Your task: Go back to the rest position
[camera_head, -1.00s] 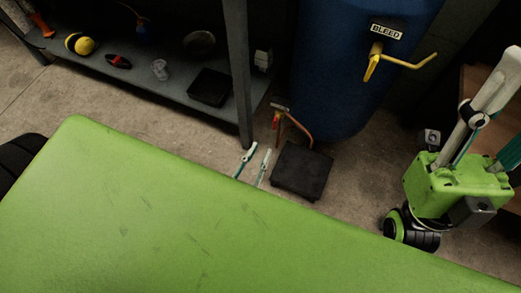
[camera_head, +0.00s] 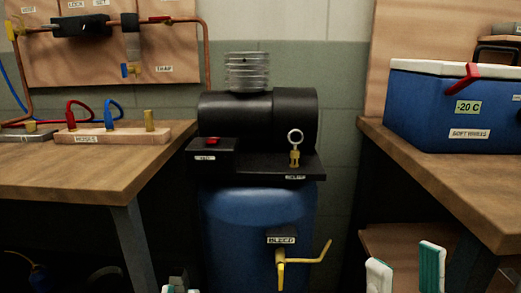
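My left gripper (camera_head: 180,290) shows only as two pale fingertips at the bottom edge, left of the blue tank. The tips are apart, with nothing visible between them. My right gripper (camera_head: 405,270) shows at the bottom right as two white fingers with teal pads. The fingers are spread apart and empty, in front of the right bench. The rest of both grippers and my arms is below the picture.
A blue tank (camera_head: 245,215) with a black compressor (camera_head: 258,115) and yellow bleed handle (camera_head: 305,255) stands between two benches. The left bench (camera_head: 70,178) holds hose parts (camera_head: 110,130). The right bench (camera_head: 450,185) carries a blue cooler (camera_head: 440,105).

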